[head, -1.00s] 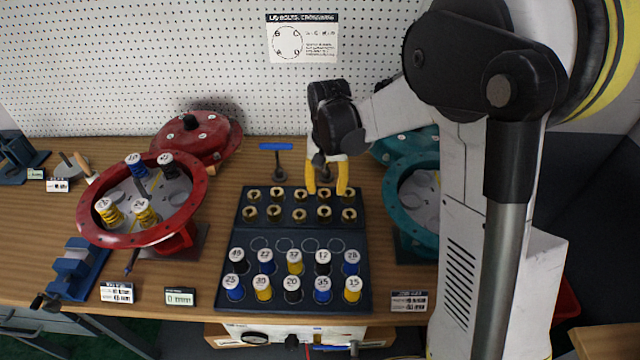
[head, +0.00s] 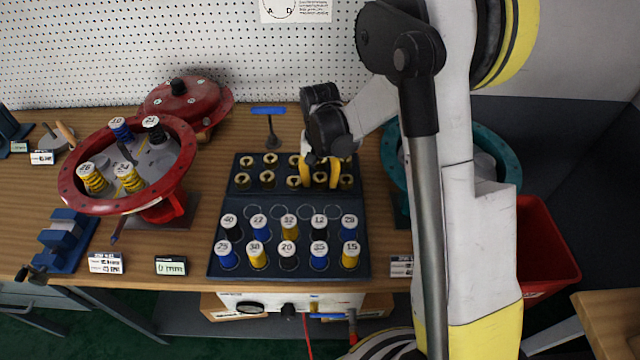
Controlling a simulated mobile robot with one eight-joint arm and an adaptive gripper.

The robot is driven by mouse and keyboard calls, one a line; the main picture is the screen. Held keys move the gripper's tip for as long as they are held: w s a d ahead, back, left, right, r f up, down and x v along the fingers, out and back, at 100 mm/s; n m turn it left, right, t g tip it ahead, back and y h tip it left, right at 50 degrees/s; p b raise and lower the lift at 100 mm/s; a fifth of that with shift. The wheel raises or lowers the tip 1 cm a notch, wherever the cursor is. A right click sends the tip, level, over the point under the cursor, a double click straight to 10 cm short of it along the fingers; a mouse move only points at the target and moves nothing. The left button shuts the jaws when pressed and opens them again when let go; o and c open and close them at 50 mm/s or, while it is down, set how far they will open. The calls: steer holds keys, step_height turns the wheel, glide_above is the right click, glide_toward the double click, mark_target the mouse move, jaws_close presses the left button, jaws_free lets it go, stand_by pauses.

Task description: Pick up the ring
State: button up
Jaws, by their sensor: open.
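Several brass rings stand in two rows at the back of the dark tray (head: 290,216). They look like small gold rings with dark centres, such as the one at the front left (head: 242,181). My gripper (head: 320,184) points down over the rings, right of the middle, with its yellow fingers apart. A front-row ring (head: 319,180) shows between the fingers. I cannot tell whether the fingers touch it. The gripper partly hides the back-row rings behind it.
Numbered springs (head: 288,240) in several colours stand in the tray's front half. A red valve housing (head: 130,165) with springs is on the left. A teal housing (head: 497,150) is partly behind my arm. A blue-handled tool (head: 269,112) stands behind the tray.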

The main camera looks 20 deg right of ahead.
jaws_close()
steer(key=shift+r, duration=0.1)
